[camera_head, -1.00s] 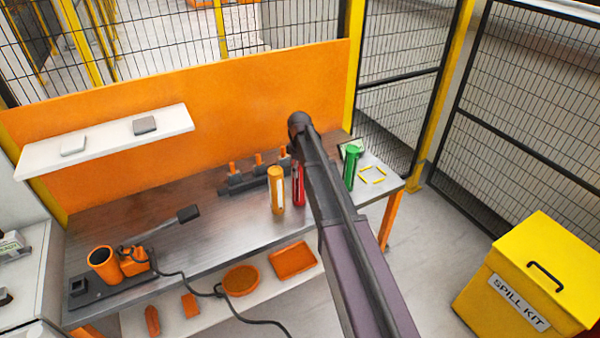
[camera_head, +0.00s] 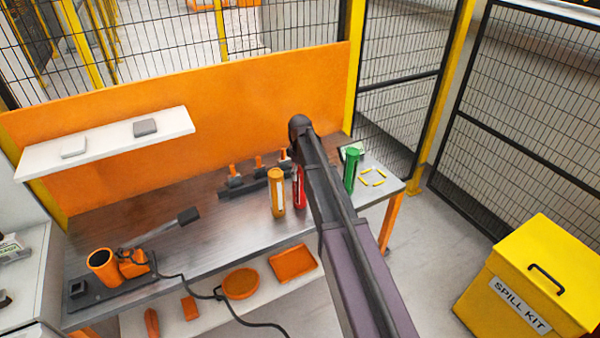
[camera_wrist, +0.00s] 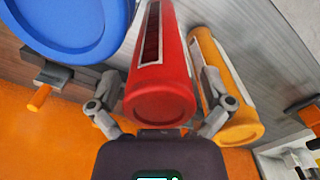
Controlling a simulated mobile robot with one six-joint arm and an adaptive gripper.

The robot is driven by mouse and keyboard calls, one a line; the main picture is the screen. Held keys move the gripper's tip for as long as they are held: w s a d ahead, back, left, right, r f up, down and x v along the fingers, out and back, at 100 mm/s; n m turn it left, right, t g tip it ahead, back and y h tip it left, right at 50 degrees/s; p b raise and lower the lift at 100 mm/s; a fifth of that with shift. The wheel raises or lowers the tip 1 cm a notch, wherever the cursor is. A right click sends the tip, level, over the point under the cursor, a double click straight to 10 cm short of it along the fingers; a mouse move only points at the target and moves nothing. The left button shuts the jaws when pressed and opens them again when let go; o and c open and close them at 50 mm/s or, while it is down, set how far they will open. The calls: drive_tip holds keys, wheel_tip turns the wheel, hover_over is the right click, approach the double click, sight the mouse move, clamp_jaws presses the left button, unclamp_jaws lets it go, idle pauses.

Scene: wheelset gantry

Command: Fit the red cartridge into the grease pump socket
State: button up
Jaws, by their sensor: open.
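The red cartridge (camera_head: 299,188) stands on the workbench, partly hidden by my arm in the head view. In the wrist view the red cartridge (camera_wrist: 160,75) lies between the two fingers of my gripper (camera_wrist: 162,92). The fingers are open, one on each side of it; I cannot tell whether either touches it. The grease pump (camera_head: 133,262) is at the left front of the bench, with an open-topped orange cylinder, which looks like its socket (camera_head: 103,265), beside it. My gripper is hidden behind my arm in the head view.
A yellow-orange cartridge (camera_head: 277,193) stands close beside the red one, also near the right finger (camera_wrist: 232,105). A blue cylinder (camera_wrist: 70,25) is near the left finger. A green cartridge (camera_head: 351,170) stands right of my arm. A dark rack (camera_head: 250,181) lies behind. Mid-bench is fairly clear.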

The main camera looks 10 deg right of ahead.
drive_tip(key=shift+r, duration=0.2)
wheel_tip(320, 180, up, 12)
drive_tip(key=p, duration=1.2)
idle(0.7)
drive_tip(key=s+d+m, duration=0.1)
drive_tip(key=s+m, duration=0.9)
drive_tip(key=s, duration=1.7)
drive_tip(key=shift+s+d, duration=0.25)
drive_tip(key=shift+s, duration=0.1)
drive_tip(key=shift+w, duration=0.15)
drive_tip(key=shift+n, duration=0.5)
drive_tip(key=w, duration=0.9)
drive_tip(key=w+a, duration=0.1)
drive_tip(key=w, duration=0.8)
drive_tip(key=w+p, duration=0.1)
drive_tip(key=w, duration=0.9)
drive_tip(key=shift+w+a+r, duration=0.1)
drive_tip(key=shift+a+r, duration=0.05)
drive_tip(key=shift+r, duration=0.2)
